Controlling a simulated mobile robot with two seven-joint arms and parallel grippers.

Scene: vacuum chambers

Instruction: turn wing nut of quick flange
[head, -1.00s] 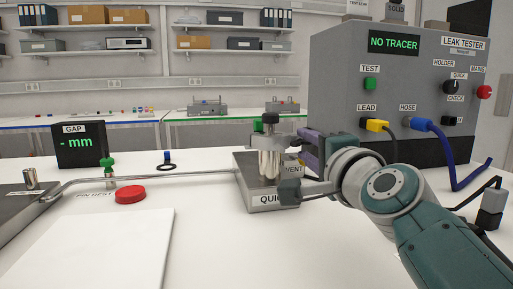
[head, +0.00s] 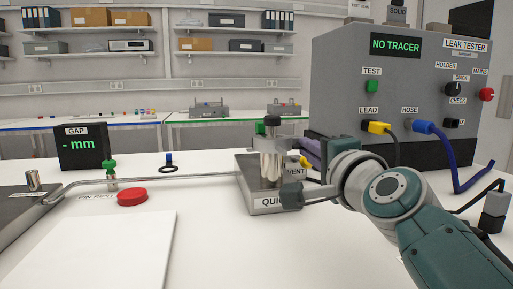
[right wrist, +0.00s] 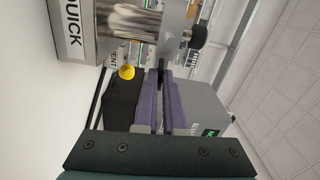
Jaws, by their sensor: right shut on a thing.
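The quick flange (head: 268,166) is a shiny metal cylinder standing upright on a grey block (head: 263,204) labelled QUICK, with a dark knob on top. Part of it also shows at the top of the right wrist view (right wrist: 115,20). My right gripper (head: 303,172) is at the flange's right side. In the right wrist view its purple pads (right wrist: 156,103) are almost together, shut on a thin dark piece at their tips, apparently the wing nut (right wrist: 161,66). The nut is mostly hidden. My left gripper is not in view.
A yellow ball (right wrist: 126,72) sits by the VENT label, close to the fingers. The leak tester (head: 345,95) with its yellow lead and blue hose stands behind right. A thin metal pipe (head: 150,180) runs left from the block. A red button (head: 132,196) and white board (head: 95,250) lie left.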

